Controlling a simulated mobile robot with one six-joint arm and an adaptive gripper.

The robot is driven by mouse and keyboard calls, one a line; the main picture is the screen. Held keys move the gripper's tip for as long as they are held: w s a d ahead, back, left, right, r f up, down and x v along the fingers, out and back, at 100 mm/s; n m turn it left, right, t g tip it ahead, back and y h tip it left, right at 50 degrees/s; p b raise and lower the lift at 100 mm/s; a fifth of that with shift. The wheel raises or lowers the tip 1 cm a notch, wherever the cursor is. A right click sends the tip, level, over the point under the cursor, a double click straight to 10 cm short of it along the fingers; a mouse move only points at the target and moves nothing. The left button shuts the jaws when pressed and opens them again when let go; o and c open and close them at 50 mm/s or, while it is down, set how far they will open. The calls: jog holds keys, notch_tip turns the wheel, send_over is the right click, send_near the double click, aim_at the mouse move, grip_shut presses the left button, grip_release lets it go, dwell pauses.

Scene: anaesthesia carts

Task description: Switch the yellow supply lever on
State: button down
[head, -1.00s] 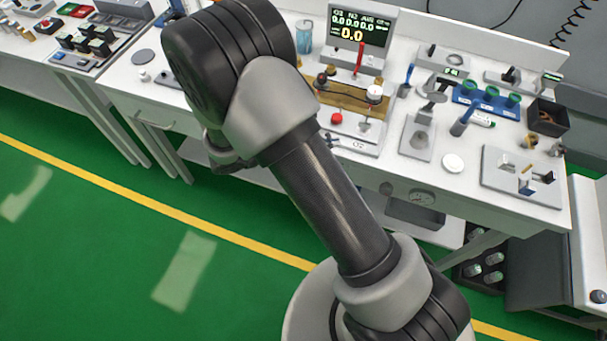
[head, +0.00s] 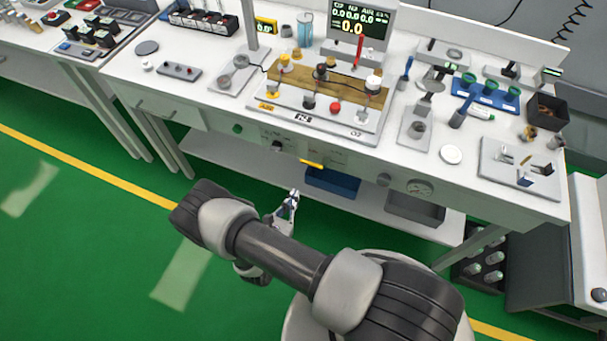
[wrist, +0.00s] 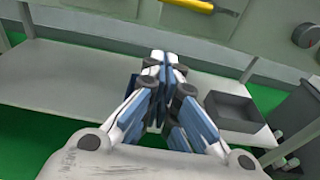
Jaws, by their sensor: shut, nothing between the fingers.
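The yellow supply lever (head: 312,163) is a short bar on the front panel of the bench, below the worktop edge. It lies close to horizontal, its right end slightly lower in the head view. It also shows at the top edge of the wrist view (wrist: 188,4), partly cut off. My gripper (head: 293,194) is in front of the bench, below and a little left of the lever and apart from it. In the wrist view its fingers (wrist: 165,62) are together with nothing between them.
A blue bin (head: 333,183) and a grey bin (head: 413,207) sit on the lower shelf (head: 235,165) under the bench. Green floor in front of the bench is clear.

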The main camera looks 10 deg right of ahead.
dwell(0.3)
jog(key=b+x, duration=0.3)
jog(key=x, duration=0.7)
jog(key=shift+s+a+r, duration=0.1)
jog(key=shift+s+r, duration=0.05)
jog(key=shift+r, duration=0.85)
jog(key=shift+s+a+r, duration=0.1)
jog(key=shift+s+r, duration=0.05)
jog(key=shift+r, duration=0.9)
jog(key=shift+s+r, duration=0.15)
